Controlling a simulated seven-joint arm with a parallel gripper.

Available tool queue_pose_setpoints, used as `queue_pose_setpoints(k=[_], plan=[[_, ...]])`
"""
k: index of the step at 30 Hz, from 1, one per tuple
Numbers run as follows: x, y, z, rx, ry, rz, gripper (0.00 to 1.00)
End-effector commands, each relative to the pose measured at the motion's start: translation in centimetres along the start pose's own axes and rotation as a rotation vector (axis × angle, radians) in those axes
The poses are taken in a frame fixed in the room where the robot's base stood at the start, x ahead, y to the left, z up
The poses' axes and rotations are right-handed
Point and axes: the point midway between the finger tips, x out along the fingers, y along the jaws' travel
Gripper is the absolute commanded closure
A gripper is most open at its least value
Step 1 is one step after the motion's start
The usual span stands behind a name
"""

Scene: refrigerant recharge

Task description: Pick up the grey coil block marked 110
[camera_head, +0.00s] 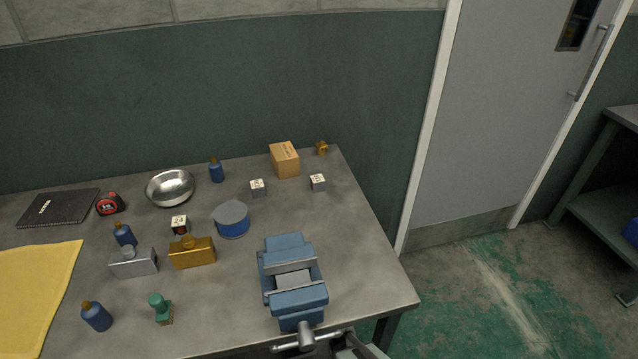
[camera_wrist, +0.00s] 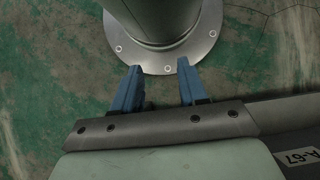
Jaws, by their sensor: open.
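Small blocks with white, marked tops stand on the workbench in the head view. One grey block (camera_head: 258,189) stands right of the blue round tin. Another grey block (camera_head: 318,184) stands farther right, near the bench's back right corner. A third, darker block (camera_head: 180,226) with a red mark sits behind the brass block and seems to read 24. The marks on the two grey blocks are too small to read, so I cannot tell which is 110. My gripper (camera_wrist: 160,67) is open and empty in the wrist view, above the floor and away from the bench top.
A blue vise (camera_head: 290,277) stands at the bench's front right. A blue tin (camera_head: 231,220), steel bowl (camera_head: 170,187), cardboard box (camera_head: 285,160), brass block (camera_head: 192,253) and several blue bottles share the bench. A round metal base plate (camera_wrist: 200,50) lies below my gripper.

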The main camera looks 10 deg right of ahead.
Motion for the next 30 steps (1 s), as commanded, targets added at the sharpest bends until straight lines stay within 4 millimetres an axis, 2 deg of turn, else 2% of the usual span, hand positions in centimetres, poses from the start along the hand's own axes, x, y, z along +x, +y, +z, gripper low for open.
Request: queue_pose_setpoints(k=[7,16,25,30], plan=[[0.0,0.0,0.0,0.0,0.0,0.0,0.56],[0.0,0.0,0.0,0.0,0.0,0.0,0.28],[0.0,-0.3,-0.3,-0.018,0.0,-0.001,0.28],[-0.3,-2.5,-2.2,-0.16,-0.002,-0.015,0.28]])
